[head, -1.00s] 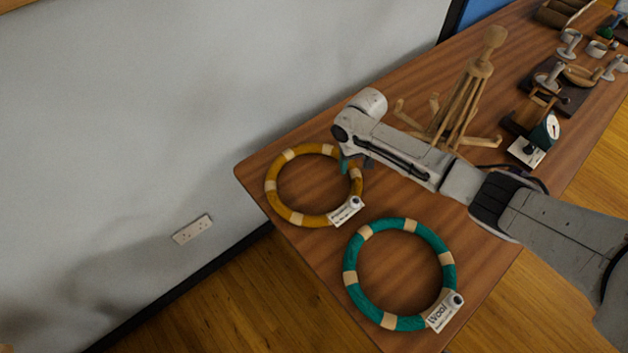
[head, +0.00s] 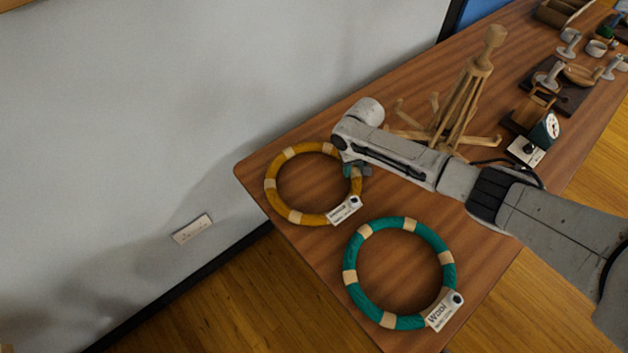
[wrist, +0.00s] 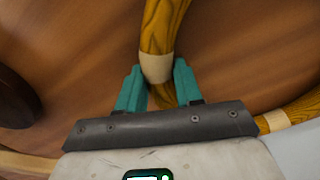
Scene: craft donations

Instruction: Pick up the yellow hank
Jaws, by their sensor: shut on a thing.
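The yellow hank (head: 272,200) is a ring with pale bands and a white label, lying near the left end of the wooden table. My gripper (head: 357,171) is at the ring's right side, partly hidden by my arm in the head view. In the wrist view, the gripper's teal fingers (wrist: 159,88) stand on either side of the yellow hank (wrist: 164,28) near a pale band, shut on it. The hank appears to rest on the table.
A teal hank (head: 352,258) with a label lies in front of the yellow one. A wooden swift (head: 466,95) stands behind my arm. A dial scale (head: 544,131) and several small items are farther right. A wall (head: 190,100) runs along the table's far side.

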